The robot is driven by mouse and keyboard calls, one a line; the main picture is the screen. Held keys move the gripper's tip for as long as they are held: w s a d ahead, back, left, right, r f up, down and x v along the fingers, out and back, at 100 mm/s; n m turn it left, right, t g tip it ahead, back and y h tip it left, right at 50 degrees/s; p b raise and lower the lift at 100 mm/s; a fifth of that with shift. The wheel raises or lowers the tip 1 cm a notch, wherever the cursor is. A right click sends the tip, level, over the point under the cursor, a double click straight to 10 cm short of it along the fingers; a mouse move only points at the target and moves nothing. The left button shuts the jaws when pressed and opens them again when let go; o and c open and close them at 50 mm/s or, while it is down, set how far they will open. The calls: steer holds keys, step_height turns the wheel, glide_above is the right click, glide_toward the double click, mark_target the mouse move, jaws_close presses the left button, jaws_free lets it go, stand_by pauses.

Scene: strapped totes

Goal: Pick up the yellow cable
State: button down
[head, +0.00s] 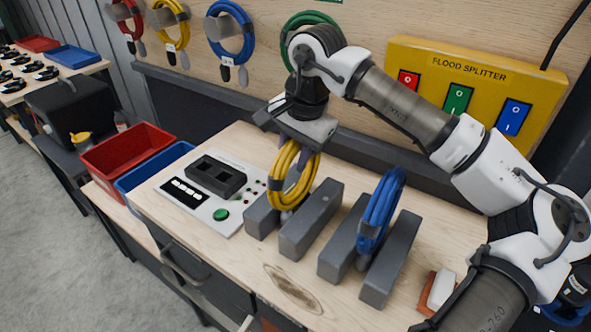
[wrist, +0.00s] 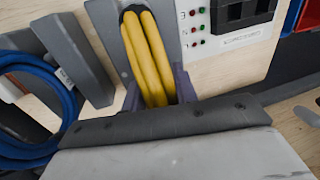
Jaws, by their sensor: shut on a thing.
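The yellow cable (head: 294,172) is a coiled loop standing upright at the left pair of grey blocks (head: 300,218) on the wooden workbench. My gripper (head: 297,150) is above the blocks and shut on the upper part of the coil. In the wrist view the yellow cable (wrist: 148,58) runs between the two purple-grey fingers (wrist: 158,88). The coil's lower end reaches down to the gap between the blocks; I cannot tell whether it still rests there.
A blue cable coil (head: 381,208) stands between the right pair of grey blocks (head: 390,260). A control panel (head: 216,190) lies at left, with red (head: 128,148) and blue bins beyond. More coils hang on the wall beside a yellow flood splitter box (head: 475,85).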

steer(key=shift+r, duration=0.2)
step_height(320, 180, up, 20)
steer(key=b, duration=0.1)
steer(key=shift+f+b, duration=0.15)
steer(key=shift+b, duration=0.2)
steer(key=shift+p, duration=0.45)
stand_by(1.5)
